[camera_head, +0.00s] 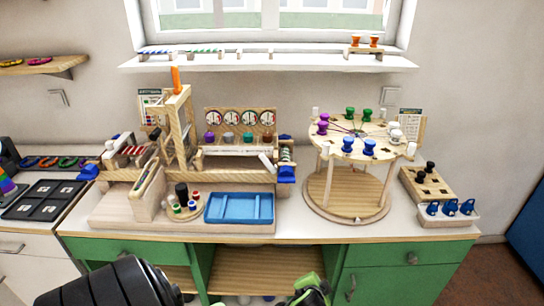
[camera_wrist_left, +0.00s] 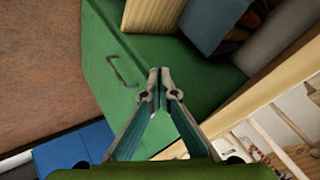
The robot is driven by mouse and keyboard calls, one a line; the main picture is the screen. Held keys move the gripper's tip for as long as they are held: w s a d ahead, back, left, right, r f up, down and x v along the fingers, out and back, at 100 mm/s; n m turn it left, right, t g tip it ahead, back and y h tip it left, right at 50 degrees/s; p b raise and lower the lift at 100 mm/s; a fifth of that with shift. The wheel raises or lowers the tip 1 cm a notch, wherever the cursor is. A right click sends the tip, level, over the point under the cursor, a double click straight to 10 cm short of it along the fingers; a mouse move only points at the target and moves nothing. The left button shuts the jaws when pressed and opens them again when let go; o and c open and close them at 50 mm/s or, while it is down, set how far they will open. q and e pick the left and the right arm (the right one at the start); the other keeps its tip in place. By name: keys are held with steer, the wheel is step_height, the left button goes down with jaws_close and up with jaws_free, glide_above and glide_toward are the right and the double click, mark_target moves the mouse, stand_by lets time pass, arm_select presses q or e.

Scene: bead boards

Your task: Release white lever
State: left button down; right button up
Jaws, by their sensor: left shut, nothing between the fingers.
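A small white slanted piece that looks like the white lever (camera_head: 265,162) stands at the right end of the wooden bead frame (camera_head: 233,177) on the counter. No gripper is near it. My left gripper (camera_wrist_left: 159,78) is shut and empty in the left wrist view, its fingertips together in front of a green cabinet face (camera_wrist_left: 100,55). In the head view only a black arm part and a green and black part show at the bottom edge, well below the counter top; I cannot make out fingertips there. My right gripper is not recognisable in view. The lever does not show in the wrist view.
A round two-level wooden stand (camera_head: 346,198) with coloured knobs is right of the bead frame. A blue tray (camera_head: 239,221) lies at the counter's front. A peg block (camera_head: 426,184) and blue pieces stand far right. The counter's front edge (camera_head: 300,237) lies above my arm parts.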

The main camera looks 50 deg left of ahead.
arm_select(q)
steer(key=w+a+r+n+t+y, duration=0.1)
steer(key=w+a+r+y, duration=0.1)
steer(key=a+r, duration=0.35)
steer(key=w+a+r+y+b, duration=0.1)
steer(key=a+r+y, duration=0.1)
steer(key=r, duration=0.7)
steer(key=w+a+r+n+t+y, duration=0.1)
steer(key=w+a+r+y, duration=0.15)
steer(key=r, duration=0.45)
step_height(320, 180, up, 11)
steer(key=n+g+y+b, duration=0.1)
steer(key=n+y+b, duration=0.1)
steer(key=y+b, duration=0.15)
glide_above(268, 164)
steer(key=w+d, duration=0.2)
steer(key=d, duration=0.3)
steer(key=shift+s+a+f, duration=0.1)
steer(key=shift+f, duration=0.1)
steer(key=shift+g+h, duration=0.3)
steer(key=shift+s+a+f+b, duration=0.35)
steer(key=shift+s+a+f, duration=0.2)
steer(key=shift+a, duration=0.15)
steer(key=shift+s+a+f+b, duration=0.3)
steer(key=shift+s+a+f, duration=0.2)
steer(key=shift+a, duration=0.2)
